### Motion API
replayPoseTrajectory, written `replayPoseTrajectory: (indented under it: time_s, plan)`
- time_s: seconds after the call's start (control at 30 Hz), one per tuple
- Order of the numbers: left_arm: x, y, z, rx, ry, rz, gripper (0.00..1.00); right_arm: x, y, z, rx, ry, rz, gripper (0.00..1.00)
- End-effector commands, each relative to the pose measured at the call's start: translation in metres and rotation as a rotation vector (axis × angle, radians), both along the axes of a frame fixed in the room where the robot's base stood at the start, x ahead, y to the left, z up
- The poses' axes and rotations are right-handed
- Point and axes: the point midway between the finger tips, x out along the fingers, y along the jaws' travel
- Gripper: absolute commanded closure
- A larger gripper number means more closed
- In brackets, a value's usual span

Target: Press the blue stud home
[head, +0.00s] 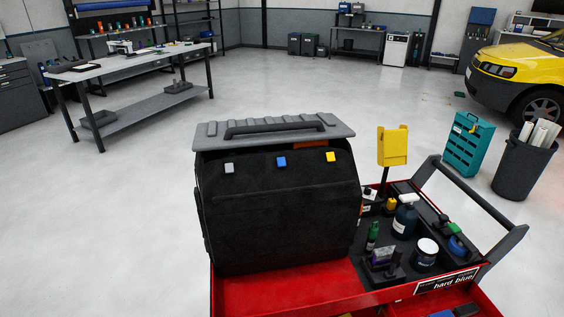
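The blue stud (281,162) sits on the upper front of a black panel (280,222) in the head view. It is the middle one of a row, between a grey-white stud (229,168) on the left and a yellow stud (331,157) on the right. How far the blue stud stands out from the panel cannot be told. The panel stands upright under a grey ribbed lid with a dark handle (275,127). Neither of my grippers shows in the head view.
The panel stands on a red cart (290,290). The cart's right side holds bottles (405,217), a jar (426,252) and a yellow holder (392,146) on a post. A dark push bar (470,200) rises at the right. The space left of the panel is open floor.

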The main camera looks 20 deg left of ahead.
Motion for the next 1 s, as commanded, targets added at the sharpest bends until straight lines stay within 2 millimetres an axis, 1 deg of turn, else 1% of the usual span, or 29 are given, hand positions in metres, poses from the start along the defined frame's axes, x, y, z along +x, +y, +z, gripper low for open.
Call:
replayPoseTrajectory:
  time_s: [0.87, 1.0]
  plan:
    - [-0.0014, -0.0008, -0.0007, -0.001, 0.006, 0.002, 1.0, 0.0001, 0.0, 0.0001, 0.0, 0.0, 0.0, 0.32]
    - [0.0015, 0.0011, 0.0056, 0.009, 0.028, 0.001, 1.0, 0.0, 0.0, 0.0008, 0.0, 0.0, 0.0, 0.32]
